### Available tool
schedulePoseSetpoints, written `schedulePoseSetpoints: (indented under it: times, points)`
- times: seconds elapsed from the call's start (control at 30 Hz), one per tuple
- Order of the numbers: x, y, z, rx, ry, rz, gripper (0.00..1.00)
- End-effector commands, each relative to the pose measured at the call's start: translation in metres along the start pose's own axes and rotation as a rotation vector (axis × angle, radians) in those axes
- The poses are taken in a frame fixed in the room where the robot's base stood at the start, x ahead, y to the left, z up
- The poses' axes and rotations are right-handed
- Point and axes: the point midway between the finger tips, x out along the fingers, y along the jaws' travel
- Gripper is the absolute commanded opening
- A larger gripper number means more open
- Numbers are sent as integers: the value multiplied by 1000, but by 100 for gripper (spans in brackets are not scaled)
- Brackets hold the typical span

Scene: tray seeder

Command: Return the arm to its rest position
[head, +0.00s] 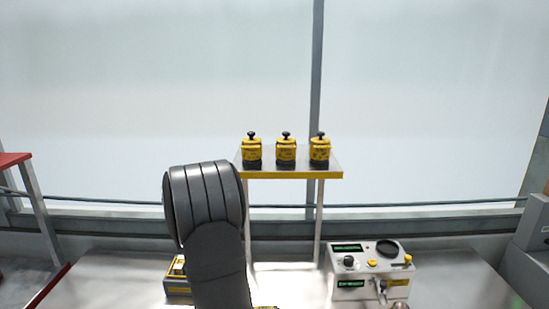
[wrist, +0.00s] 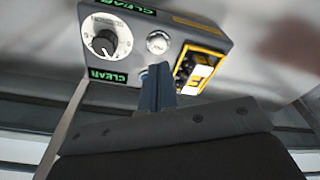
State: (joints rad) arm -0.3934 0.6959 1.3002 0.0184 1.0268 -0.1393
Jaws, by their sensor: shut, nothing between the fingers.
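My arm rises in the lower left middle of the head view, a dark grey link with a ribbed, rounded top. My gripper (wrist: 157,78) shows in the wrist view as blue-grey fingers, closed together with nothing between them. In that view its tips overlap the lower edge of a grey panel (wrist: 142,40); whether they touch it I cannot tell. My gripper's tips are not clear in the head view.
The panel carries a dial (wrist: 105,42), a round button (wrist: 158,42) and a yellow-framed slot (wrist: 200,68). A white control box (head: 345,270) stands right of my arm. A yellow-edged shelf (head: 290,175) behind holds three yellow canisters. A yellow-and-grey unit (head: 177,287) is partly hidden by my arm.

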Motion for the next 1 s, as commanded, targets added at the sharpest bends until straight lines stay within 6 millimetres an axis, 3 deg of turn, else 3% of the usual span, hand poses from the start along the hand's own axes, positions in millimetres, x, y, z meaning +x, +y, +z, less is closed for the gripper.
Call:
schedulePoseSetpoints:
  times: [0.17,0.23,0.57,0.7,1.0]
  points:
    - [-37,0,-5,0,4,1,0]
    - [-17,0,-1,0,-7,-1,0]
    - [50,0,7,0,-4,0,0]
    - [15,0,1,0,5,1,0]
    - [-40,2,-3,14,-2,1,0]
